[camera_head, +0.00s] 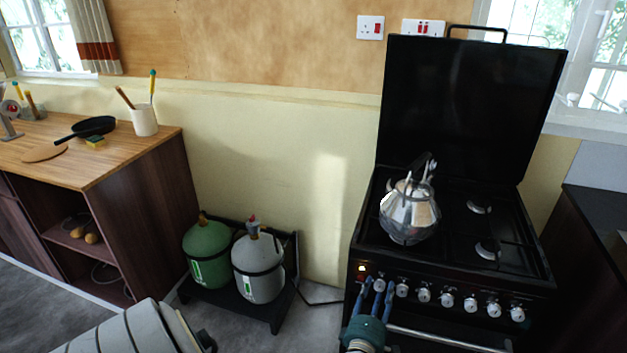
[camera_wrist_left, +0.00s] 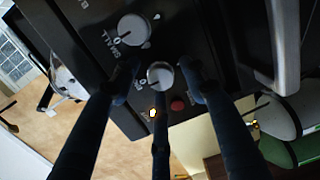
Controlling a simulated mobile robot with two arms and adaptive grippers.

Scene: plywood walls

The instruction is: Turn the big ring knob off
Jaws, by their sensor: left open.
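A row of white knobs runs along the front of the black stove (camera_head: 450,277). My left gripper (camera_head: 376,288), with dark blue fingers, is at the left end of this row. In the left wrist view, my left gripper (camera_wrist_left: 159,80) is open, its fingers spread around a round white knob (camera_wrist_left: 160,75); contact cannot be told. The same knob (camera_head: 379,285) shows between the fingers in the head view. A neighbouring knob (camera_wrist_left: 134,28) has a label that seems to read "SMALL". The label by the knob between my fingers is partly hidden. My right gripper is not in view.
A shiny kettle (camera_head: 409,212) stands on the front left of the hob. An orange light (camera_wrist_left: 153,113) glows beside a red button (camera_wrist_left: 178,105). An oven handle bar (camera_head: 445,340) runs below the knobs. Gas bottles (camera_head: 258,268) stand left of the stove.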

